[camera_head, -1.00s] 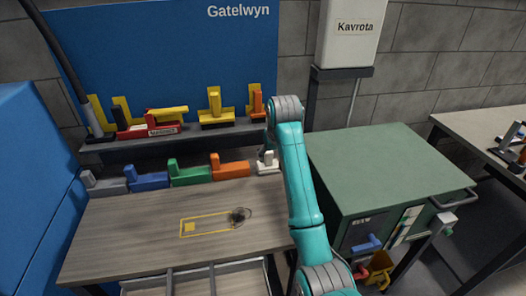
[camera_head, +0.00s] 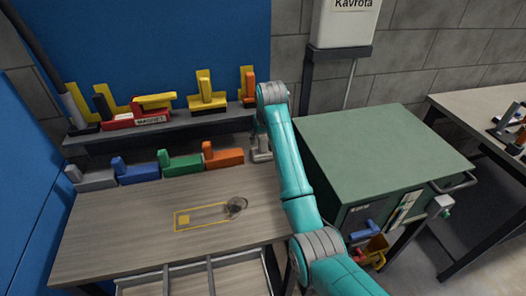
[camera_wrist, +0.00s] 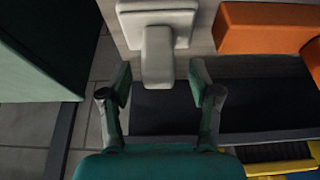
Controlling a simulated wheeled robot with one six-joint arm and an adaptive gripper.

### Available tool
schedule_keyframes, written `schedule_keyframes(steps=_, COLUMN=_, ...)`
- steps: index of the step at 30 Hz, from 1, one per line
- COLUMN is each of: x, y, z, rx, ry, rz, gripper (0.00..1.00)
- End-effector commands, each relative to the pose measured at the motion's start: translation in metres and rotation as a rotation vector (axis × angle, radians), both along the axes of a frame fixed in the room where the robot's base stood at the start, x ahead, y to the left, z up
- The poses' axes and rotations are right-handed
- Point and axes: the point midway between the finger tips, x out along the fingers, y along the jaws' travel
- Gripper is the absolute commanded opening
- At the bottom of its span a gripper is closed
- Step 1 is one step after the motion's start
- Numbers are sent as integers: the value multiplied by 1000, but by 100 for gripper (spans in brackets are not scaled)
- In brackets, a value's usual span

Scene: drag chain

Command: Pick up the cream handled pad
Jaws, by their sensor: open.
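The cream handled pad (camera_wrist: 182,16) shows at the top of the wrist view, a pale block with an upright handle (camera_wrist: 157,55) pointing toward me. My gripper (camera_wrist: 160,76) is open. In the wrist picture its two fingers stand on either side of the handle, with a gap on both sides and nothing held. I cannot tell how far the fingertips are from the handle in depth. In the head view my arm reaches to the right end of the row of handled pads, and the cream pad there is largely hidden by it.
Orange (camera_head: 224,157), green (camera_head: 183,168), blue (camera_head: 138,172) and grey (camera_head: 92,179) handled pads stand left of my gripper. A dark shelf (camera_head: 200,124) with yellow and red pieces is behind. A green-topped cabinet (camera_head: 375,150) stands to the right. The wooden table (camera_head: 120,215) is mostly clear.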

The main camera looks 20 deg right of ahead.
Motion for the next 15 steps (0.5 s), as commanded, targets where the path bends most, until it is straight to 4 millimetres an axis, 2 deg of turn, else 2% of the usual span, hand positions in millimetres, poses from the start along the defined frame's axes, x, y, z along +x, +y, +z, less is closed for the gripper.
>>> schedule_keyframes(steps=6, x=10, y=-2, z=-25, rx=0, ry=2, rz=0, gripper=62)
schedule_keyframes(steps=15, x=12, y=-2, z=-29, rx=0, ry=-1, rz=0, gripper=62)
